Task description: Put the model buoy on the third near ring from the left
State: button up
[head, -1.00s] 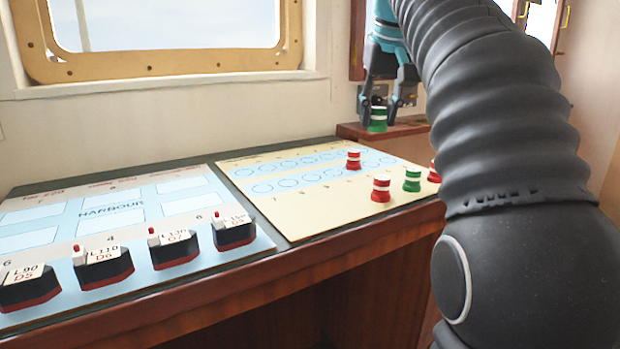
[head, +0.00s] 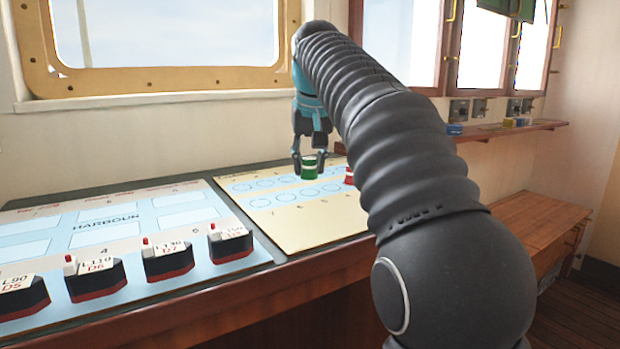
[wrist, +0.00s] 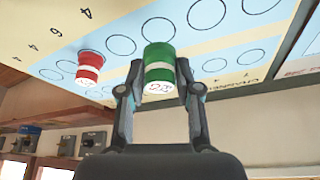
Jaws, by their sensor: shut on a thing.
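My gripper (head: 308,171) is shut on a green model buoy with a white band (head: 309,160), which also shows between the fingers in the wrist view (wrist: 159,54). The buoy is upright over the ring board (head: 293,240); whether its base touches the board I cannot tell. In the head view the near row of rings (head: 260,203) is empty at its left end. In the wrist view several empty rings (wrist: 159,29) lie around the buoy. A red buoy with a white band (wrist: 90,67) stands on the ring board, partly hidden by my arm in the head view (head: 349,176).
To the left lies a harbour board (head: 107,213) with several black-and-red ship blocks (head: 168,258) along its near edge. A window (head: 165,45) is behind. A wooden shelf (head: 510,128) and a lower wooden bench (head: 540,225) are at the right. My arm hides the ring board's right end.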

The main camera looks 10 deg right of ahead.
aim_at(309, 176)
jog(key=shift+f+b, duration=0.3)
jog(key=shift+f, duration=1.1)
jog(key=shift+f, duration=0.15)
jog(key=o, duration=0.9)
jog(key=shift+c, duration=0.2)
jog(key=p+v, duration=0.3)
jog(key=v, duration=0.9)
